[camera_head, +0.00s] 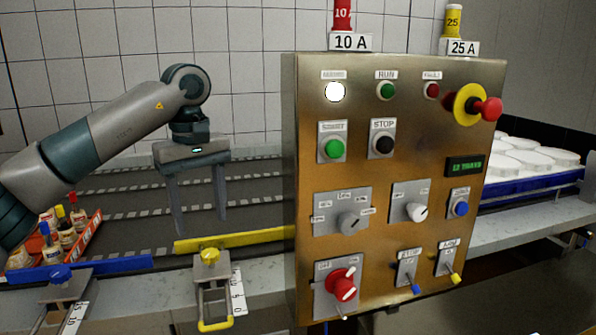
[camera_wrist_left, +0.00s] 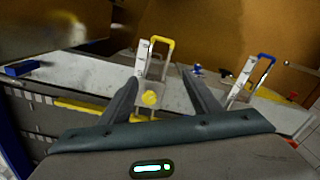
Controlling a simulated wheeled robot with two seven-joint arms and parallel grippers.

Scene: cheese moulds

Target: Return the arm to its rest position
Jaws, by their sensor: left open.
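My left arm comes in from the left in the head view. Its gripper (camera_head: 200,220) points down above the conveyor behind the yellow rail, with its two fingers apart and nothing between them. In the left wrist view the open fingers (camera_wrist_left: 162,85) show with a yellow-handled clamp (camera_wrist_left: 160,60) beyond and below them. My right gripper is in neither view.
A brass control panel (camera_head: 385,240) stands right of the gripper. A yellow rail (camera_head: 235,240) and a blue rail (camera_head: 80,268) edge the conveyor (camera_head: 130,205). An orange crate (camera_head: 88,232) of bottles sits by my arm. White moulds (camera_head: 530,158) lie at right.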

